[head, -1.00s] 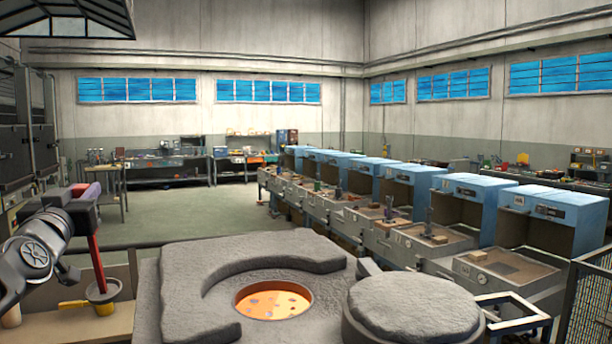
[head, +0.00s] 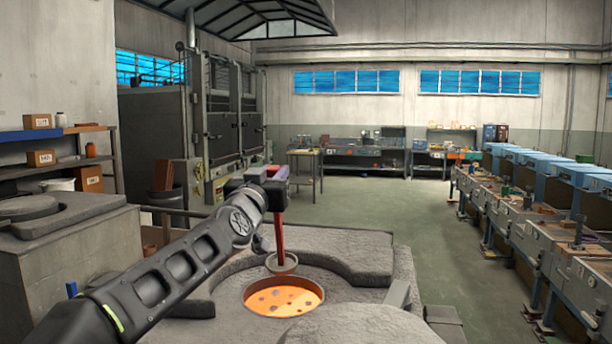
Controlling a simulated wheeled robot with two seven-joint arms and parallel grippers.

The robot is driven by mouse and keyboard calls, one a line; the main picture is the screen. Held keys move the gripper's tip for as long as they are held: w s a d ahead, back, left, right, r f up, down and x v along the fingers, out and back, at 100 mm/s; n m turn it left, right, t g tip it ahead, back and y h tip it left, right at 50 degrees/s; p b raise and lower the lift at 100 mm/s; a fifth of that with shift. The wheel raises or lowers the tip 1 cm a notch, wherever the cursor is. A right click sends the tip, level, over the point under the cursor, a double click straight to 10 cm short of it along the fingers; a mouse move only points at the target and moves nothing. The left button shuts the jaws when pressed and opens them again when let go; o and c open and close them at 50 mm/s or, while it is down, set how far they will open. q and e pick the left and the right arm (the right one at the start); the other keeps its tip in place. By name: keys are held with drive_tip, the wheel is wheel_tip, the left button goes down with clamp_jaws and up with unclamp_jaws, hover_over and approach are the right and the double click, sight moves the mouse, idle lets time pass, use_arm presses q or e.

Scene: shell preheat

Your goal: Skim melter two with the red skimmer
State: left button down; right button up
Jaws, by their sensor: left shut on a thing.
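The red skimmer (head: 279,240) hangs nearly upright from my left gripper (head: 274,186), which is shut on the top of its handle. Its pale round head (head: 282,264) shows in front of the far rim of a grey melter's (head: 350,250) round opening; whether it touches the rim I cannot tell. Glowing orange melt (head: 284,298) with several dark patches of dross fills the opening. The head appears above the melt surface. No number is readable on this melter. My right gripper is out of view.
A second grey melter (head: 85,245) with a round lid stands at the left. A thick grey lid (head: 360,328) lies at the near right of the opening. Shelves with boxes (head: 40,158) are at the far left. A row of blue-hooded stations (head: 540,175) runs along the right, with open floor between.

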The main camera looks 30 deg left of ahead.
sight(277, 221)
use_arm(q)
drive_tip(key=shift+d+r, duration=0.1)
idle(0.3)
drive_tip(key=shift+f+b, duration=5.4)
drive_tip(key=shift+f, duration=0.25)
drive_tip(key=shift+s, duration=0.1)
